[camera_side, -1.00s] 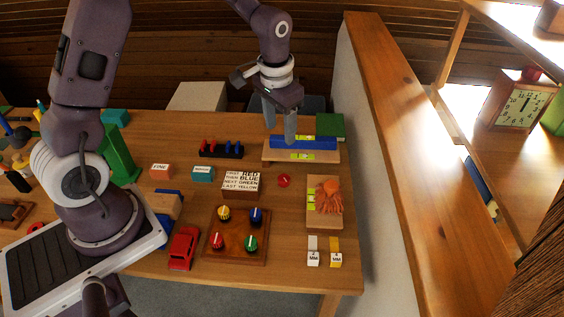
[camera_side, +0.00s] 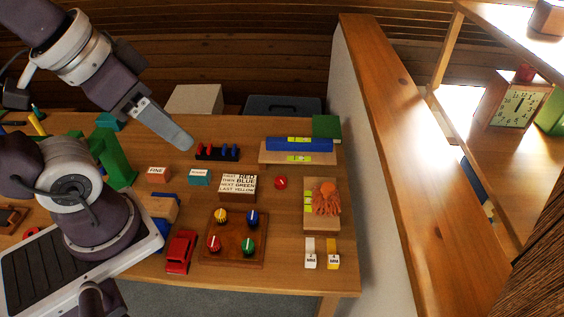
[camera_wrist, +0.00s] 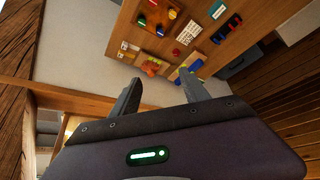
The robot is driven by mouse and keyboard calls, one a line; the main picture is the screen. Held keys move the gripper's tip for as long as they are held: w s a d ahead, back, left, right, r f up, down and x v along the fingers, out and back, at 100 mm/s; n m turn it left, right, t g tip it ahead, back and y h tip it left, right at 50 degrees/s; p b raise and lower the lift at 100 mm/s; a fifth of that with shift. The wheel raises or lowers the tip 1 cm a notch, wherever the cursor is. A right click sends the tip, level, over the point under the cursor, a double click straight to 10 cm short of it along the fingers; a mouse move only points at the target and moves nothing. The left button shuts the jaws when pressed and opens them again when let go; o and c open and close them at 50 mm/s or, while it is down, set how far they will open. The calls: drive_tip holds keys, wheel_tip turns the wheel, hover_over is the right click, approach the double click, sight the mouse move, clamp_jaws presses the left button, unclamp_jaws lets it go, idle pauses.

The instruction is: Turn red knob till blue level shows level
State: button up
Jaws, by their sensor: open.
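The red knob (camera_side: 214,244) is at the front left of a brown board (camera_side: 234,260), with a white pointer mark on its top. Yellow (camera_side: 221,216), blue (camera_side: 252,217) and green (camera_side: 248,245) knobs share the board. The blue level (camera_side: 275,143) lies on a wooden base at the back right, with a yellow-green vial on it; its bubble is too small to read. My gripper (camera_side: 182,140) is open and empty, up and left of the board, touching nothing. In the wrist view my fingers (camera_wrist: 163,84) are spread, with the knob board beyond them.
A sign (camera_side: 238,185) behind the board lists red, blue, green, yellow. A red toy car (camera_side: 181,251) stands left of the board. A red button (camera_side: 281,182) and an orange crab-like figure (camera_side: 327,198) are to the right. A wall ledge (camera_side: 395,130) bounds the table's right.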

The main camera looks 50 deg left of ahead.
drive_tip(key=m+g, duration=0.5)
drive_tip(key=m, duration=1.1)
hover_over(280, 180)
wheel_tip(280, 180, down, 21)
wheel_tip(280, 180, down, 13)
drive_tip(key=shift+d+f+m+g, duration=0.15)
drive_tip(key=shift+m+g, duration=0.15)
drive_tip(key=shift+m, duration=0.7)
drive_tip(key=shift+f, duration=0.45)
